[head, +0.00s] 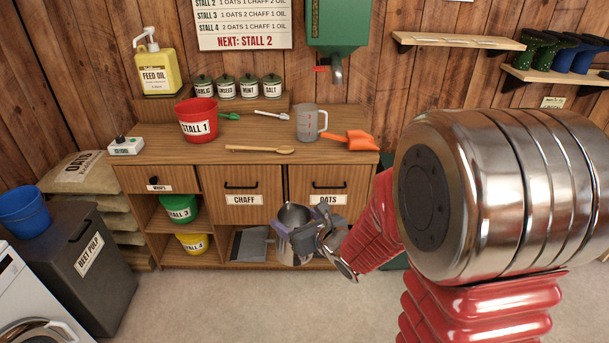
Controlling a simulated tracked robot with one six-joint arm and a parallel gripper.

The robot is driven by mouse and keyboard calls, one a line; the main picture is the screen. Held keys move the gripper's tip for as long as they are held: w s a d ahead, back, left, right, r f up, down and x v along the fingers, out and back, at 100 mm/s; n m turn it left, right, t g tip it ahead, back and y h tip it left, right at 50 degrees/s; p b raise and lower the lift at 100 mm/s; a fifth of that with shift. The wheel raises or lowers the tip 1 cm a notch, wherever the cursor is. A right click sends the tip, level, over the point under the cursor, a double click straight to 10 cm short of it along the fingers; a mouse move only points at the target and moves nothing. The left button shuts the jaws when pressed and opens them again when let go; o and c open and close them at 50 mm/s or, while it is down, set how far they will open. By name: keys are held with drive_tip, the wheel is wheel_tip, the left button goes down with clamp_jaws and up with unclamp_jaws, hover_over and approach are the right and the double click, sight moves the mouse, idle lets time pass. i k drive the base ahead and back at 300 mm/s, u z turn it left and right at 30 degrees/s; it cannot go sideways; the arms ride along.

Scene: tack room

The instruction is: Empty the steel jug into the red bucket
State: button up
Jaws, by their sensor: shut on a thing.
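The red bucket (198,128), labelled STALL 1, stands upright on the wooden counter, left of its middle. The steel jug (294,216) is in front of the cabinet, below counter height in the picture, with its round rim facing up. My gripper (302,238) is shut on the jug and partly covers it. The jug is apart from the bucket, lower and to its right. What is inside the jug and the bucket cannot be made out.
On the counter (163,151) are a clear measuring jug (308,123), an orange scoop (358,140), a wooden spoon (262,149) and smaller spoons. A yellow feed oil bottle (155,69) and several labelled jars stand behind. A green dispenser (337,25) hangs above. Open floor lies in front.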

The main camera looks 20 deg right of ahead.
sight(197, 117)
drive_tip(key=u, duration=0.1)
drive_tip(key=i, duration=1)
drive_tip(key=z, duration=0.1)
